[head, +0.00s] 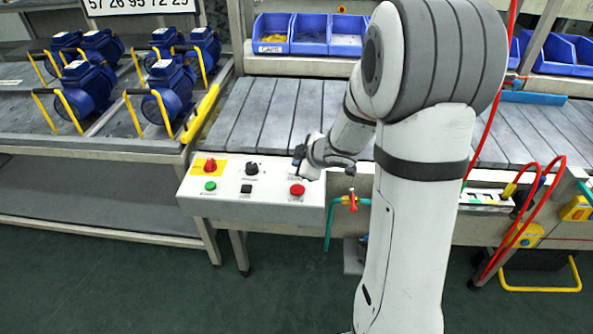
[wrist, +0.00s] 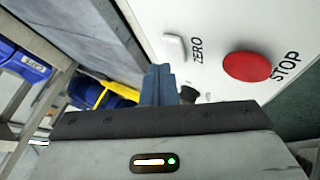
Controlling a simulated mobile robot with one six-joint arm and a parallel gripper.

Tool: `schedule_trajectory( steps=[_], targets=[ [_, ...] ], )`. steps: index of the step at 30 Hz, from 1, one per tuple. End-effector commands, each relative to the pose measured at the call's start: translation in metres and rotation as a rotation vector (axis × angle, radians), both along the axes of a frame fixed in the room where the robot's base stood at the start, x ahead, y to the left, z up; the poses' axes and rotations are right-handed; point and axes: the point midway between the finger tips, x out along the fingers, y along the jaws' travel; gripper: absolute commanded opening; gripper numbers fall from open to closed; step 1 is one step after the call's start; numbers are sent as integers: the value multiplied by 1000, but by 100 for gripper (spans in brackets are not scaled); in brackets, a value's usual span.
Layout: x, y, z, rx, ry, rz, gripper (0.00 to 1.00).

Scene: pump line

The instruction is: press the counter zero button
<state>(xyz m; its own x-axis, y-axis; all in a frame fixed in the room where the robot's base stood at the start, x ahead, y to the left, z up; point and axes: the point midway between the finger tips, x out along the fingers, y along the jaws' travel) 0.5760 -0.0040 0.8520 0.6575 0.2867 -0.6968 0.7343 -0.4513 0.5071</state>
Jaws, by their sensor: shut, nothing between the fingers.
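The white control panel (head: 250,207) stands at the front of the line in the head view. In the wrist view, the pale rectangular button marked ZERO (wrist: 174,47) sits on the panel's white face, beside the big red STOP button (wrist: 247,66). I cannot make out the ZERO button in the head view, where my wrist covers that part of the panel. My gripper (head: 298,158) is over the panel's upper right part in the head view. In the wrist view its blue-grey fingers (wrist: 157,82) are together and empty, below and left of the ZERO button and apart from it in the picture.
The panel also carries a red knob (head: 210,165), a green button (head: 210,186), a black selector (head: 251,168), a black square button (head: 246,188) and the red button (head: 297,190). Blue pumps (head: 85,88) stand on the left bench. A red-handled valve (head: 352,201) is right of the panel.

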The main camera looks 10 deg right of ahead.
Motion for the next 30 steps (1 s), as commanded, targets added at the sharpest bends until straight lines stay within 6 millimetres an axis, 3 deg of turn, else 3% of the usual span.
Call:
schedule_trajectory(
  steps=[30],
  targets=[
    [0, 0, -8, 0, 0, 0, 0]
  ],
)
